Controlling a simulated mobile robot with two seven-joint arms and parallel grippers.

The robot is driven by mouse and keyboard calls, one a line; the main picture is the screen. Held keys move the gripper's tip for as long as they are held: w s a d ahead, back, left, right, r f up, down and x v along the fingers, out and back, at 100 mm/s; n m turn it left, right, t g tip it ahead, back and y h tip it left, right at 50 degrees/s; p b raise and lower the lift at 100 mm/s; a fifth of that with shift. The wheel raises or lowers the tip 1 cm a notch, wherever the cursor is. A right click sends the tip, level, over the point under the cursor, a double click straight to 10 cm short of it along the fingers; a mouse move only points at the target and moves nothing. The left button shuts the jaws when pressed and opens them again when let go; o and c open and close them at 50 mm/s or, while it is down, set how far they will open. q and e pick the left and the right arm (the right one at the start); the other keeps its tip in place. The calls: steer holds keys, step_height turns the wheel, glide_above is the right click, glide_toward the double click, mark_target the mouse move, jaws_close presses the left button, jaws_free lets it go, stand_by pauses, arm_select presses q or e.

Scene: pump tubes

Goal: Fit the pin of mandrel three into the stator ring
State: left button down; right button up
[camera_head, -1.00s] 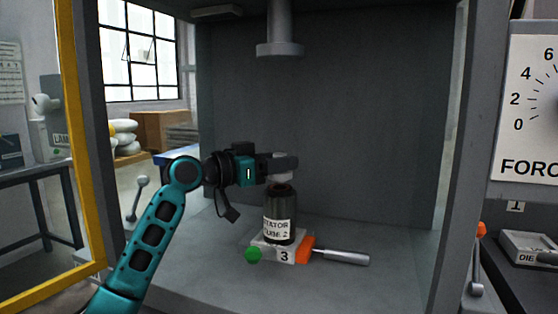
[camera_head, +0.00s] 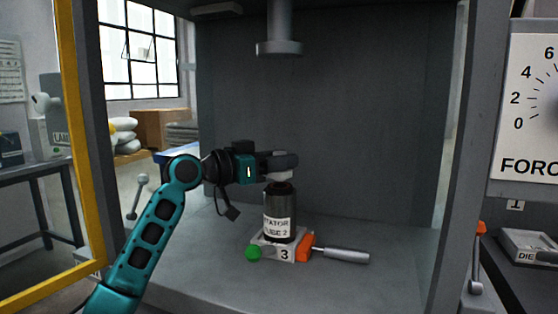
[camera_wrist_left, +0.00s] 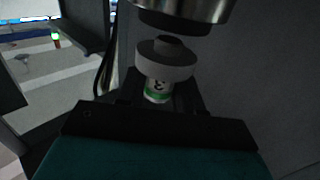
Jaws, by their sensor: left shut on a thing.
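My left gripper (camera_head: 285,161) reaches in from the left, shut on a pale piece, mandrel three (camera_head: 281,175). In the left wrist view the mandrel (camera_wrist_left: 156,91) has a white body with a dark numeral, a green band, a grey flange and a dark stub. The dark stator tube (camera_head: 280,208) stands upright directly under the mandrel in the head view, its label partly readable. No clear gap shows between them; the ring and pin are hidden there. A metallic cylinder (camera_wrist_left: 185,10) is close to the stub in the wrist view; I cannot tell which part it is.
The tube stands on a pale block marked 3 (camera_head: 285,254), with a green knob (camera_head: 253,253) and an orange clamp with a grey handle (camera_head: 340,255). A press ram (camera_head: 279,47) hangs above. The booth floor to the right is clear.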

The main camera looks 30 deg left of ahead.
arm_select(q)
steer(key=shift+f+b, duration=0.8)
steer(key=shift+f, duration=0.15)
arm_select(e)
steer(key=shift+f, duration=0.75)
arm_select(q)
steer(key=c, duration=0.9)
jaws_free()
steer(key=shift+o, duration=1.2)
steer(key=shift+f, duration=0.15)
steer(key=v, duration=1.3)
steer(key=shift+b, duration=0.3)
arm_select(e)
steer(key=shift+w+a+r, duration=0.1)
steer(key=shift+a+r, duration=0.1)
steer(key=shift+a, duration=0.05)
